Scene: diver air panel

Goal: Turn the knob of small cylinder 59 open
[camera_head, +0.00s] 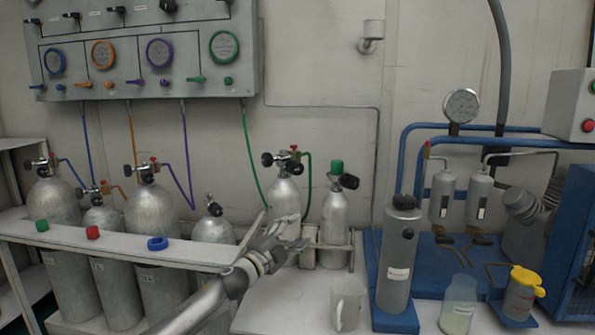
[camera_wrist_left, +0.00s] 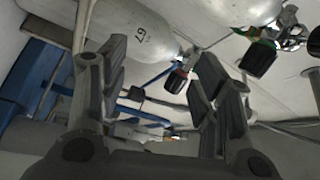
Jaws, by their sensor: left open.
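Two small silver cylinders stand on the bench in the head view. The rear one (camera_head: 284,194) has a black knob and a green hose at its valve. The front one (camera_head: 334,214) has a green cap and a black knob (camera_head: 349,181). Neither number is readable there. My left gripper (camera_head: 288,230) is open in front of the rear cylinder's lower part and hides some of it. In the left wrist view, a cylinder with a partly legible number (camera_wrist_left: 137,33) and a black knob (camera_wrist_left: 179,78) shows beyond the open, empty fingers. My right gripper is not in view.
Large cylinders stand in a rack with a white rail (camera_head: 110,246) at left. The gauge panel (camera_head: 140,55) hangs above, with hoses descending.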

